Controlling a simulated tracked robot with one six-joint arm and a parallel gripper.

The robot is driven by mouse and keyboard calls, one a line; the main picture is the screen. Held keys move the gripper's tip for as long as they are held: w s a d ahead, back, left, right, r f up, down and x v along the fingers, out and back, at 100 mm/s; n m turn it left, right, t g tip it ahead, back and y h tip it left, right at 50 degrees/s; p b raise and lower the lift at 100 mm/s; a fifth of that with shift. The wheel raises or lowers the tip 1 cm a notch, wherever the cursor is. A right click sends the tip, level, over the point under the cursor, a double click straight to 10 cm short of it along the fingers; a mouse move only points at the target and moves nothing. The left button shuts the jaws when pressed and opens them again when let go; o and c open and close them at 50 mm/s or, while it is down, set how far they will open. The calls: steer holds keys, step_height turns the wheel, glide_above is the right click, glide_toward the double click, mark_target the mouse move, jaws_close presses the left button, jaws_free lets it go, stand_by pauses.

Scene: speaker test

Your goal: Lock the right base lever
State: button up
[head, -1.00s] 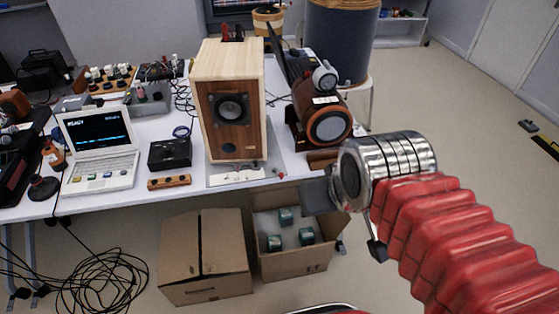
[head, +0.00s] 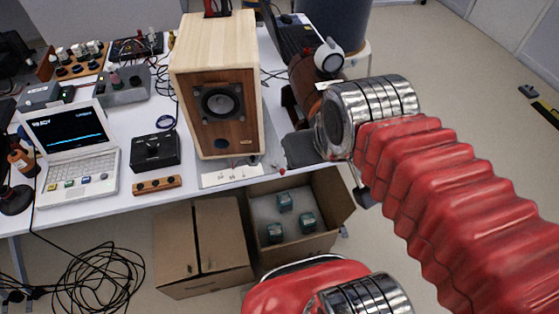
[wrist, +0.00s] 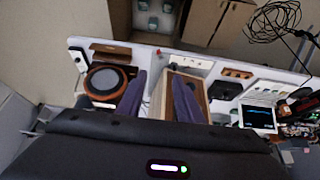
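A wooden speaker (head: 218,95) stands upright on a pale base plate (head: 225,178) at the table's front edge. A small red-tipped part (head: 282,171), perhaps the right base lever, shows at the plate's right front corner; its lock position is too small to tell. My gripper (head: 302,150) is just right of the speaker, above and near that part, with its dark fingers partly hidden by the wrist. In the wrist view, the two fingers of my gripper (wrist: 158,88) are apart with nothing between them. The speaker (wrist: 173,92) shows there beside one finger.
A brown round device (head: 303,75) stands right of the speaker, behind my arm; it also shows in the wrist view (wrist: 106,80). A black box (head: 155,151), wooden strip (head: 157,184) and laptop (head: 70,150) are left.

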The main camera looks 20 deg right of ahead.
steer(key=shift+w, duration=0.25)
steer(key=m+g, duration=0.3)
steer(key=g, duration=0.3)
glide_above(282, 170)
step_height(282, 170, down, 16)
steer(key=shift+r, duration=0.2)
step_height(282, 170, down, 14)
steer(key=shift+r, duration=0.1)
stand_by(0.6)
